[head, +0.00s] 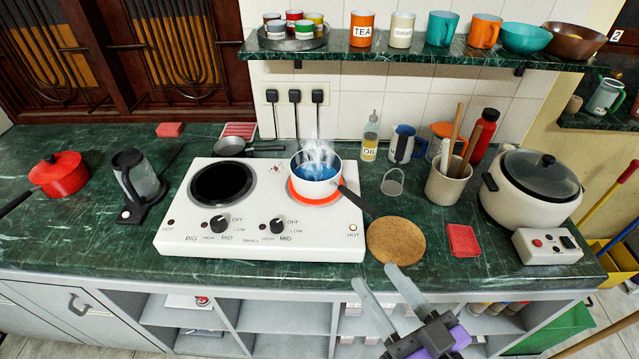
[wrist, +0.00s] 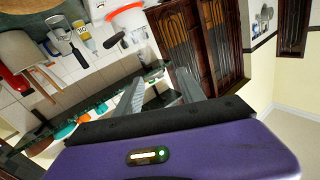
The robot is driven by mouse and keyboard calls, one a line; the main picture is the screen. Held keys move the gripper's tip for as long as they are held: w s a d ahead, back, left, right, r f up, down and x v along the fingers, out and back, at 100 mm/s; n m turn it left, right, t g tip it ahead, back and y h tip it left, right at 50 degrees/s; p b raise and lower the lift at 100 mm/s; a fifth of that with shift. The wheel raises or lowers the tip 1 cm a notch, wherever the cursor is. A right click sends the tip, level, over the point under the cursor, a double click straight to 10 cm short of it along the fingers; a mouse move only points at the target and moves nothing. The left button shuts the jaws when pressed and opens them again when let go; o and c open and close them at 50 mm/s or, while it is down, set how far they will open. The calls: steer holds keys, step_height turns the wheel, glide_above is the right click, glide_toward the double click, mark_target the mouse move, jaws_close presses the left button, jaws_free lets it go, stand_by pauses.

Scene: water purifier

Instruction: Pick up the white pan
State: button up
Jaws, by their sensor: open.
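The white pan (head: 311,188) stands on the glowing red right burner (head: 318,199) of the white hot plate (head: 260,243). It holds blue liquid and steam rises from it. Its dark handle (head: 357,202) points down and to the right. My gripper (head: 380,285) is open and empty, in front of the counter's edge, below and to the right of the pan. In the wrist view its two grey fingers (wrist: 162,95) are spread apart.
A round cork mat (head: 395,240) lies right of the hot plate, near the handle. A red cloth (head: 462,240), a utensil crock (head: 447,184) and a rice cooker (head: 532,187) stand further right. A shelf (head: 420,54) with cups overhangs the back.

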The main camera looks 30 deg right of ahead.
steer(key=w+d+r+m+h, duration=0.1)
steer(key=w+d+m, duration=0.2)
steer(key=w+m, duration=0.15)
steer(key=w+d+r+m+h, duration=0.1)
steer(key=w+d+m, duration=0.2)
steer(key=w, duration=0.3)
steer(key=m+g+b, duration=0.1)
steer(key=m+g, duration=0.4)
steer(key=m, duration=1)
glide_above(365, 208)
steer(key=f, duration=0.2)
steer(key=f+m, duration=0.1)
steer(key=s+f+m+g, duration=0.1)
steer(key=m, duration=0.1)
steer(key=s+a+f+m+g, duration=0.1)
steer(key=f, duration=0.1)
steer(key=shift+s+f+m+g, duration=0.4)
steer(key=shift+f+m, duration=0.15)
steer(key=shift+m, duration=0.4)
steer(key=shift+w+d+f, duration=0.1)
steer(key=shift+w+f, duration=0.15)
steer(key=shift+w, duration=0.1)
steer(key=shift+p+x, duration=0.45)
steer(key=shift+x, duration=3.05)
steer(key=shift+s+d+f, duration=0.1)
steer(key=shift+s+d, duration=0.05)
steer(key=shift+s, duration=0.05)
jaws_close()
